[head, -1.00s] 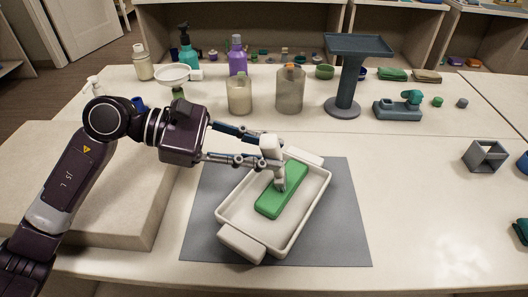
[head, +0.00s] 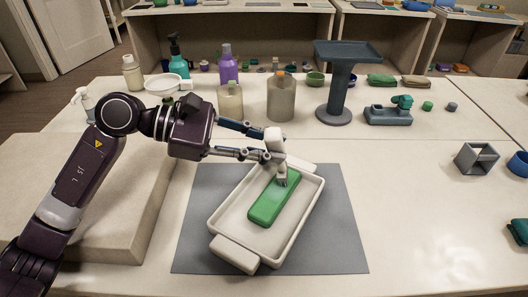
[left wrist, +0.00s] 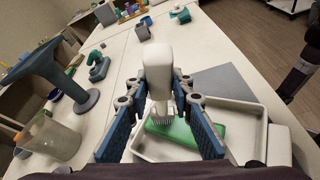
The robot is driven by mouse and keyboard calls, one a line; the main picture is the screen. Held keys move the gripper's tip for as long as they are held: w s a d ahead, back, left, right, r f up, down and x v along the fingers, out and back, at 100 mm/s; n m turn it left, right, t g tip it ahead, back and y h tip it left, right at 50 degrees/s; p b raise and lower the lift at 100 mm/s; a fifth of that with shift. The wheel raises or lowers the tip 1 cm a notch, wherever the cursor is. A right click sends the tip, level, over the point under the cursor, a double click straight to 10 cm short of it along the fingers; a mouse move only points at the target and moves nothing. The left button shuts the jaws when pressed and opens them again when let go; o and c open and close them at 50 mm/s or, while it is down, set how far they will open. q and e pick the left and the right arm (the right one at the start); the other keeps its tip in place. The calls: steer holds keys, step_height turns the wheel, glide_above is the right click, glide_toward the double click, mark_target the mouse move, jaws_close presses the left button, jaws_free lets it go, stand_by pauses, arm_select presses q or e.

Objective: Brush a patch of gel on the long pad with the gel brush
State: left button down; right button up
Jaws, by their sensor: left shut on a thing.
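My left gripper (head: 268,146) is shut on the white gel brush (head: 273,136), which stands nearly upright. In the left wrist view the brush (left wrist: 157,70) sits between the blue fingers, with its pale bristles down at the green pad. The long green pad (head: 266,206) lies slantwise in a white tray (head: 222,216). The bristles are over its far half and look to be touching it. A sheen shows on the pad, but I cannot tell gel from reflected light. My right gripper is not in view.
The tray stands on a grey mat (head: 335,235). A pale block (head: 130,225) lies left, under my arm. Behind stand a jar (head: 230,101), a bottle (head: 281,100) and a dark pedestal stand (head: 341,85). A grey open cube (head: 476,159) is at the right.

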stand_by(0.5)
arm_select(q)
steer(key=shift+s+a+f+b, duration=0.15)
steer(key=shift+s+a+b, duration=0.1)
steer(key=shift+s+b, duration=0.15)
steer(key=s+a+b, duration=0.4)
steer(key=s, duration=0.2)
steer(key=shift+s, duration=0.4)
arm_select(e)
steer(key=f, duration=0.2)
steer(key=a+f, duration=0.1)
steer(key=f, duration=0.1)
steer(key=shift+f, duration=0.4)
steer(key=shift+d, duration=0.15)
